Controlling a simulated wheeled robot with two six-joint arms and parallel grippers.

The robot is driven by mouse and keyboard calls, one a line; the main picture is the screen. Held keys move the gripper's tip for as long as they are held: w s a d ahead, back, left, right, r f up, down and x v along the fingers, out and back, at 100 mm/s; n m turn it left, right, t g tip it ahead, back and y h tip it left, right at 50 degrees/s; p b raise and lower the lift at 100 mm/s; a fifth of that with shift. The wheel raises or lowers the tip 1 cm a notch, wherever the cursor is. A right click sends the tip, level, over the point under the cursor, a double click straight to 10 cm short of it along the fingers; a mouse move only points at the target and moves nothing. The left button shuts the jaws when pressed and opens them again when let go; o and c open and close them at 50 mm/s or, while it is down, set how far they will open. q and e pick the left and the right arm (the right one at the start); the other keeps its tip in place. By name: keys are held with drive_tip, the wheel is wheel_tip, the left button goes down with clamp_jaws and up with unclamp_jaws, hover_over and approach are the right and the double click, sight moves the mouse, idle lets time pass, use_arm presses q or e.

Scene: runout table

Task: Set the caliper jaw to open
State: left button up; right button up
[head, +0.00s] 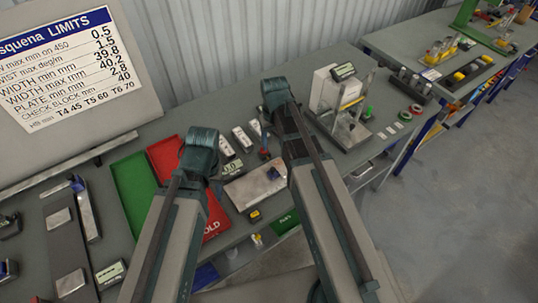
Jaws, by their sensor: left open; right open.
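A dark device with a small pale digital display (232,167) lies on the grey table between my two arms. It looks like the caliper, but its jaw is too small to make out. My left gripper (217,190) is open, just left of and below the display, and is partly hidden by its own arm. My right gripper (264,153) is open, to the right of the display, and its fingers are small and hard to see. Neither gripper visibly holds anything. I cannot tell whether either touches the device.
A green panel (133,187) and a red panel (165,158) lie left. A metal plate (254,187) is below the display. White blocks (242,139) stand behind it. A test stand (341,103) is at right. A limits sign (66,62) stands at back left.

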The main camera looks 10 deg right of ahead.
sight(273, 169)
use_arm(q)
wheel_tip(273, 169, down, 14)
drive_tip(key=b, duration=1.4)
use_arm(e)
wheel_tip(273, 169, down, 14)
drive_tip(key=shift+s+r, duration=0.1)
drive_tip(key=shift+s, duration=0.05)
use_arm(q)
drive_tip(key=shift+r, duration=0.1)
use_arm(e)
drive_tip(key=shift+c, duration=0.2)
clamp_jaws()
